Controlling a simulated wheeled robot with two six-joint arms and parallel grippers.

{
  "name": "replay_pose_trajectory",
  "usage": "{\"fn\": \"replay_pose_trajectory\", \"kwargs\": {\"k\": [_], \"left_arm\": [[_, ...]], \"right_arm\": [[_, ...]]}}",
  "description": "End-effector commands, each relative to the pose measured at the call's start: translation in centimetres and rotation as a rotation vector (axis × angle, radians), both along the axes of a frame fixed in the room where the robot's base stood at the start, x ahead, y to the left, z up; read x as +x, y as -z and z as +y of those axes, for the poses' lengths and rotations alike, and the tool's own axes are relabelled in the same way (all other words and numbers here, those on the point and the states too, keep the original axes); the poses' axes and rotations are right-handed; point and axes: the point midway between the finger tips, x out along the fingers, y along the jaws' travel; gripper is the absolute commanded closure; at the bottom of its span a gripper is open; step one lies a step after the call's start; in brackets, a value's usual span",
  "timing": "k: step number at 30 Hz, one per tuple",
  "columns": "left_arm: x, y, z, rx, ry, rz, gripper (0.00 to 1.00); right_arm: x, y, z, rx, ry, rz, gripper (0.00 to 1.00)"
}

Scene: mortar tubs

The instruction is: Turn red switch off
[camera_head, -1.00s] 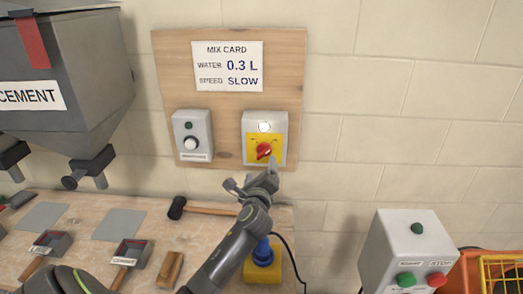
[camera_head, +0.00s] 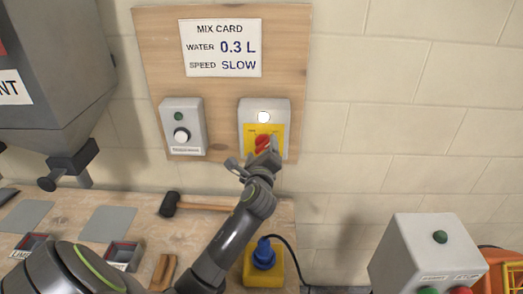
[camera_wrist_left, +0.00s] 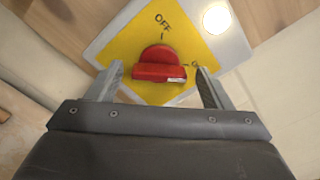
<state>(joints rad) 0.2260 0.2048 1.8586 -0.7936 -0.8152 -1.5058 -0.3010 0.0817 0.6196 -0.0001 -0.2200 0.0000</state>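The red switch (camera_head: 262,142) is a rotary knob on a yellow plate, on a grey box fixed to the wooden wall board. It also shows in the left wrist view (camera_wrist_left: 157,62), with "OFF" printed beyond it and a partly covered label at its right. The white mark on its handle is at the right end, away from "OFF". A white lamp (camera_head: 263,117) above the knob is bright. My left gripper (camera_head: 262,158) is at the knob. In the wrist view its fingers (camera_wrist_left: 159,72) are open, one on each side of the knob, with visible gaps.
A second grey box (camera_head: 183,126) with a white knob is at the left on the board (camera_head: 221,107). A mallet (camera_head: 195,205) and a yellow block with a blue plug (camera_head: 263,264) lie below. A push-button box (camera_head: 430,254) stands at right.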

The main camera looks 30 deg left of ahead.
Motion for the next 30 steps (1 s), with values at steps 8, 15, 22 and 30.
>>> {"fn": "replay_pose_trajectory", "kwargs": {"k": [8, 15, 22, 30], "left_arm": [[0.01, 0.0, 0.02, 0.0, 0.0, 0.0, 0.64], [0.01, 0.01, 0.03, -0.013, 0.0, -0.008, 0.67], [-0.01, 0.05, 0.09, -0.09, -0.001, -0.056, 0.67], [-0.04, 0.16, 0.16, -0.277, -0.002, -0.172, 0.66]], "right_arm": [[-0.07, 0.0, -0.11, -0.001, 0.0, 0.001, 0.64], [-0.06, 0.03, -0.09, -0.001, 0.0, 0.001, 0.64], [-0.03, 0.18, -0.02, 0.0, 0.0, 0.001, 0.64], [0.03, 0.63, 0.31, 0.004, 0.002, 0.0, 0.64]]}}
